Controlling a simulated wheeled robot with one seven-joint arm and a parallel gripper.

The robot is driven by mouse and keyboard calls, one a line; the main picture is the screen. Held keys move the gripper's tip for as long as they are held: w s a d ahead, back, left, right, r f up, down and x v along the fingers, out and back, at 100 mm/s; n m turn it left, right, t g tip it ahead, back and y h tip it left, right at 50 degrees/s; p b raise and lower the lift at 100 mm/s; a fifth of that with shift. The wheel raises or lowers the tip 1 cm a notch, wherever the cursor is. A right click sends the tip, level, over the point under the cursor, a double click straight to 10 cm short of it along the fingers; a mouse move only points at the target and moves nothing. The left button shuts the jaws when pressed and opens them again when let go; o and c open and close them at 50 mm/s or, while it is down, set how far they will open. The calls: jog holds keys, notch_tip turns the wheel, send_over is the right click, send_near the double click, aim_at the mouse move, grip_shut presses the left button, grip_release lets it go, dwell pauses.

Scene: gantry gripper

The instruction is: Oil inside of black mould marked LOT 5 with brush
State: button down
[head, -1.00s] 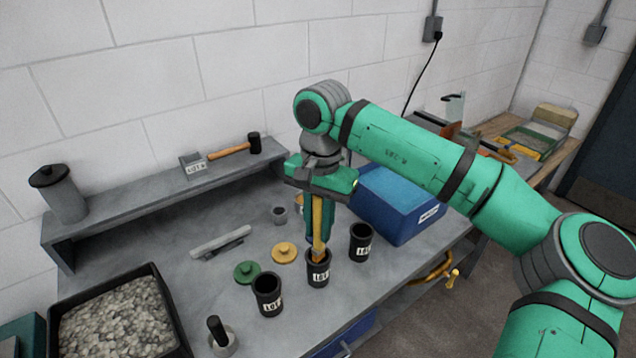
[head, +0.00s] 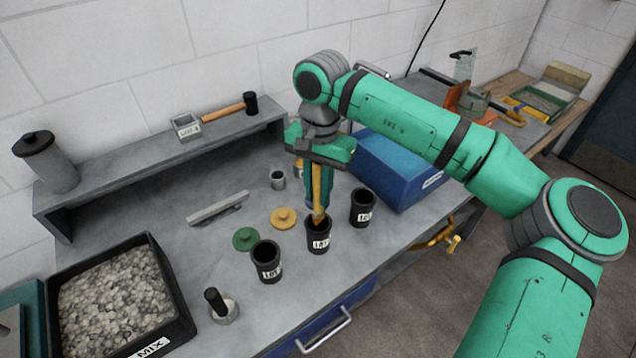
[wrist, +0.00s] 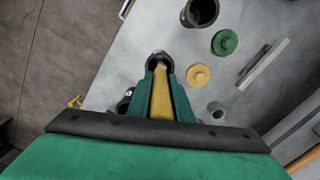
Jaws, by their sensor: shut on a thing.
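Three black moulds with white LOT labels stand in a row near the table's front edge: a left one (head: 267,262), a middle one (head: 319,238) and a right one (head: 362,208). The lot numbers are too small to read. My gripper (head: 319,200) is shut on the brush (head: 318,190), which has a yellow handle and points down. The brush's lower end is at the mouth of the middle mould, and its tip is hidden. In the wrist view the brush (wrist: 161,100) lies between the green fingers, over a mould mouth (wrist: 158,57).
A green lid (head: 246,239), a yellow lid (head: 284,218) and a small grey cup (head: 278,179) lie behind the moulds. A grey bar (head: 218,208) is further left. A blue box (head: 400,170) stands right, a tray of grey chunks (head: 185,322) front left.

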aim_at(318, 215)
jog(key=shift+w+f, duration=0.15)
jog(key=shift+f, duration=2.6)
jog(key=shift+f, duration=0.1)
jog(key=shift+a+f, duration=0.1)
jog(key=shift+f, duration=1.4)
jog(key=shift+s, duration=0.2)
jog(key=shift+r, duration=0.1)
jog(key=shift+w+d+r, duration=0.1)
jog(key=shift+d+r, duration=0.1)
jog(key=shift+r, duration=0.55)
jog(key=shift+w+d+r, duration=0.1)
jog(key=shift+d+r, duration=0.05)
jog(key=shift+r, duration=0.55)
jog(key=shift+f, duration=0.1)
